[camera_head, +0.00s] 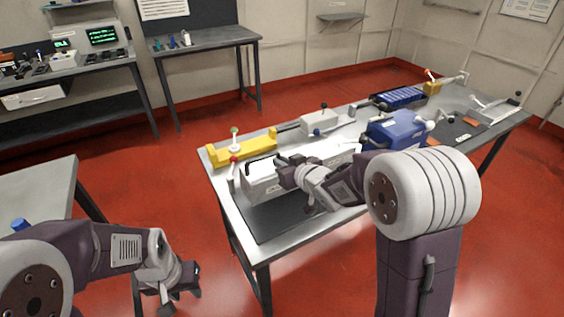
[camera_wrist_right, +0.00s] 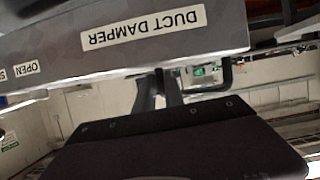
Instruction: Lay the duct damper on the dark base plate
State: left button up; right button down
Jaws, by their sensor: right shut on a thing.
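The duct damper (camera_head: 262,186) is a long pale grey box with a black handle along its top, at the near left of the long table. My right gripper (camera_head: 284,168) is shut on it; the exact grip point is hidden. The damper's label shows upside down in the right wrist view (camera_wrist_right: 190,42), with my gripper fingers (camera_wrist_right: 160,92) beneath it. The dark base plate (camera_head: 270,218) lies flat on the table, its front part bare. The damper covers its back part; I cannot tell whether they touch. My left gripper (camera_head: 180,297) hangs empty above the red floor at lower left; its opening is unclear.
A yellow bracket (camera_head: 245,149) and a red-knobbed lever (camera_head: 233,160) stand behind the damper. A white box (camera_head: 319,122) and a blue unit (camera_head: 395,128) are further along the table (camera_head: 228,205). Another table (camera_head: 45,187) is at the left, with red floor between.

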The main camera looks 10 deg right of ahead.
jog(key=shift+f+b, duration=2)
jog(key=shift+f, duration=0.3)
jog(key=c, duration=1.3)
grip_release()
jog(key=shift+c, duration=0.2)
jog(key=shift+f, duration=0.1)
jog(key=p+v, duration=0.2)
jog(key=v, duration=0.7)
